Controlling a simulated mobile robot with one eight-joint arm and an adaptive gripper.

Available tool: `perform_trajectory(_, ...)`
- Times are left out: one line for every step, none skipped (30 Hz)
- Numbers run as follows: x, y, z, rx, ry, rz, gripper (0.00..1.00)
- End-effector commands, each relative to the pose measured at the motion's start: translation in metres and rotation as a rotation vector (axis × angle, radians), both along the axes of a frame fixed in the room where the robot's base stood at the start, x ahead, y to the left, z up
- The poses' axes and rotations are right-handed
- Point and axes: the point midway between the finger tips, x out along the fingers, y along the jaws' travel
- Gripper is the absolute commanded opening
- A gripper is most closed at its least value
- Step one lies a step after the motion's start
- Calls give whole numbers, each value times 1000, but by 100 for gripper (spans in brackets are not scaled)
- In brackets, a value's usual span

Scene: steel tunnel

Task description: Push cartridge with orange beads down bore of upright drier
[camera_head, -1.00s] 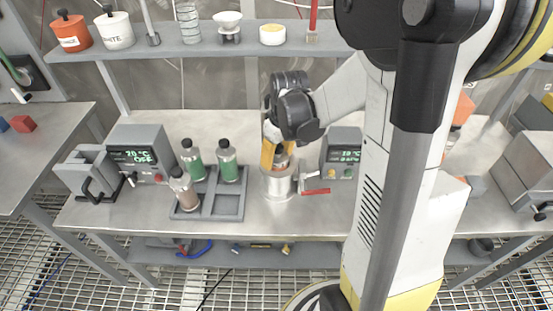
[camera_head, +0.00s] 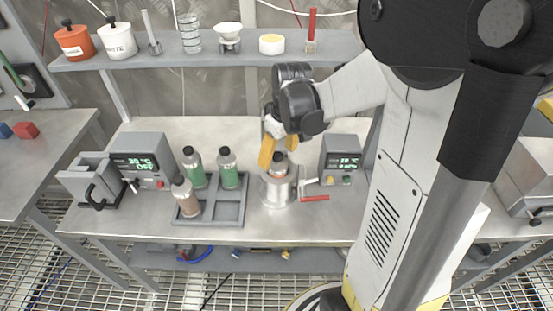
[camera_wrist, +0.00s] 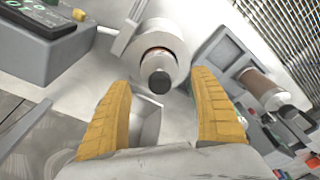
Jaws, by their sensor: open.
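The upright drier (camera_head: 278,193) is a metal cylinder on the bench, with a red-handled lever (camera_head: 314,198) at its right. A cartridge (camera_head: 280,168) with a dark cap stands in the drier's bore, its upper part above the rim. Its bead colour is hard to tell. In the wrist view its round black cap (camera_wrist: 158,82) faces me, inside the drier's ring (camera_wrist: 150,38). My gripper (camera_head: 279,153) is open, with its yellow fingers spread around and above the cap. In the wrist view my gripper (camera_wrist: 162,80) shows a gap on both sides of the cap.
A grey rack (camera_head: 228,212) left of the drier holds two green cartridges (camera_head: 227,168) and one brown cartridge (camera_head: 184,196). A display box (camera_head: 340,158) stands right of the drier, another unit (camera_head: 140,160) at the left. A shelf (camera_head: 200,52) with jars runs behind.

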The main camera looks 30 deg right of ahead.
Motion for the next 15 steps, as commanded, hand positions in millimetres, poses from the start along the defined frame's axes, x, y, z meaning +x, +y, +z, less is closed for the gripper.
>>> perform_trajectory(-3,0,17,0,0,-1,73)
perform_trajectory(-3,-1,24,0,0,0,73)
perform_trajectory(-5,-1,32,0,0,0,73)
perform_trajectory(-6,-1,38,0,0,0,73)
perform_trajectory(-6,-1,44,0,0,0,73)
perform_trajectory(-8,-1,51,0,0,0,73)
perform_trajectory(-8,-2,55,0,0,0,73)
perform_trajectory(-9,-2,59,0,0,0,73)
perform_trajectory(-9,-2,64,0,0,0,73)
perform_trajectory(-10,-2,66,0,0,0,73)
perform_trajectory(-10,-2,68,0,0,0,73)
perform_trajectory(-11,-1,71,-1,-2,0,73)
perform_trajectory(-12,0,74,-2,-5,-1,73)
perform_trajectory(-13,3,76,-4,-10,-4,73)
perform_trajectory(-16,8,80,-7,-21,-9,73)
